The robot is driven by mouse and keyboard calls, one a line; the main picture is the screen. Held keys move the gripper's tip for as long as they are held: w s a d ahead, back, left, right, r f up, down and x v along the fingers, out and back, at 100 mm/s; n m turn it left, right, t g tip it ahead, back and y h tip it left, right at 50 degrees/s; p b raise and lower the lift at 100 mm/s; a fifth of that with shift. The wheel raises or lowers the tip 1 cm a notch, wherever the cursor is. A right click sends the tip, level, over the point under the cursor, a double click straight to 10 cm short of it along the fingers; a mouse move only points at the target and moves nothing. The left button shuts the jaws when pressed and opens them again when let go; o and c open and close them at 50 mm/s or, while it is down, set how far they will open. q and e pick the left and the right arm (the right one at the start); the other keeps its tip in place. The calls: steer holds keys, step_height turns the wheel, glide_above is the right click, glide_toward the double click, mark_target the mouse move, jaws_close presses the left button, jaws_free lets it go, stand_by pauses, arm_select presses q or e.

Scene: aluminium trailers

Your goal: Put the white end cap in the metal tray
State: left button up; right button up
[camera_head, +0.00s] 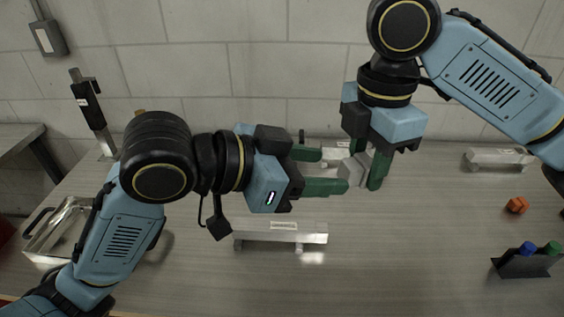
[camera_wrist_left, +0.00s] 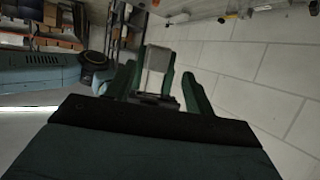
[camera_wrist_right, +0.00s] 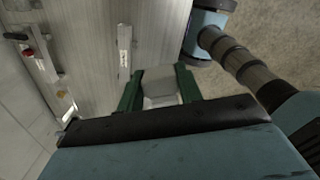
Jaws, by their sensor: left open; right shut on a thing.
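The white end cap (camera_head: 353,170) is a small pale block held above the table near the middle of the head view. My right gripper (camera_head: 364,173) comes down from above and is shut on it. In the right wrist view the cap (camera_wrist_right: 160,88) sits between the green fingers. My left gripper (camera_head: 334,171) points right and is open, its fingertips close to the cap's left side. In the left wrist view the cap (camera_wrist_left: 157,62) shows between the spread fingers; whether they touch it I cannot tell. The metal tray (camera_head: 62,236) with dark handles lies at the far left.
An aluminium profile (camera_head: 280,237) lies on the table below my left gripper. Another (camera_head: 497,158) lies at the back right. An orange part (camera_head: 517,205) and a dark holder (camera_head: 528,265) with blue and green tops are at right. A stand (camera_head: 90,105) rises at back left.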

mark_target(343, 172)
arm_select(q)
steer(key=shift+x, duration=1.65)
steer(key=c, duration=0.9)
steer(key=shift+c, duration=0.7)
arm_select(e)
steer(key=o, duration=1)
steer(key=shift+o, duration=0.2)
